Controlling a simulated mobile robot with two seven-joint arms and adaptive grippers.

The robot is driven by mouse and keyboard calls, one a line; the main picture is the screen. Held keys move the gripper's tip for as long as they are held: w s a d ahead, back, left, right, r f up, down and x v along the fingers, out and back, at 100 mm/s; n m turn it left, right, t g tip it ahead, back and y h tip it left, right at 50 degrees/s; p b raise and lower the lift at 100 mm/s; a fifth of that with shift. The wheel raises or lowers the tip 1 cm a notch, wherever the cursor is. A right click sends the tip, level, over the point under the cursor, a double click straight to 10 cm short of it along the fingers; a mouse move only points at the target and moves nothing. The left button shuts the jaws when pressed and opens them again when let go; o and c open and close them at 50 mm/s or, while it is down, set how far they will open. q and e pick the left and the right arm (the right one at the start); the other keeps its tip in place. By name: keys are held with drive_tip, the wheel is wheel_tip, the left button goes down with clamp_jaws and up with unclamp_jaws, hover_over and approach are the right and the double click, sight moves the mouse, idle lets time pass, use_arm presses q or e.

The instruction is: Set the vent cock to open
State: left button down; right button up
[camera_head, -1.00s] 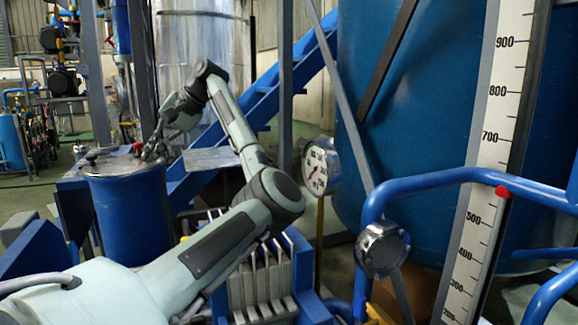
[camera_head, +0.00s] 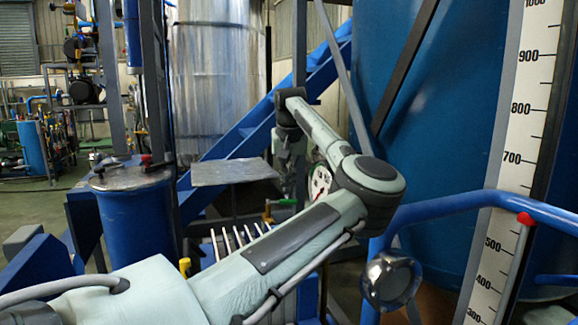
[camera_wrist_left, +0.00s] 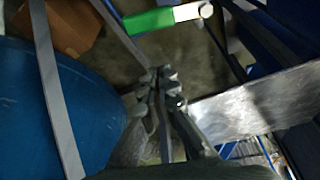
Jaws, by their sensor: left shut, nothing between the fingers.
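I cannot tell for certain which fitting is the vent cock. A small red-topped fitting (camera_head: 146,158) stands on the lid of the blue drum (camera_head: 137,220) at left in the head view. A small green handle (camera_head: 284,201) shows behind my left forearm. A larger green bar (camera_wrist_left: 150,20) with a pale end lies ahead of my left gripper in the wrist view; I cannot tell whether these green parts are the same. My left gripper (camera_wrist_left: 158,78) is shut and empty, apart from the green bar. In the head view its wrist points down, and its fingertips are not clear.
A flat metal plate (camera_head: 235,171) stands right of the drum; it also shows in the wrist view (camera_wrist_left: 255,105). A big blue tank (camera_head: 440,120) fills the right, with a scale (camera_head: 520,130) and a blue rail (camera_head: 450,208) in front. A dial gauge (camera_head: 320,182) is partly hidden.

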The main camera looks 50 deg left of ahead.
sight(282, 202)
use_arm(q)
drive_tip(key=shift+s+d+f, duration=0.2)
drive_tip(key=shift+s+d, duration=0.4)
drive_tip(key=shift+d, duration=0.15)
drive_tip(key=shift+s+d+f, duration=0.15)
drive_tip(key=shift+s+d, duration=0.4)
drive_tip(key=shift+d, duration=0.15)
drive_tip(key=shift+s+a, duration=0.1)
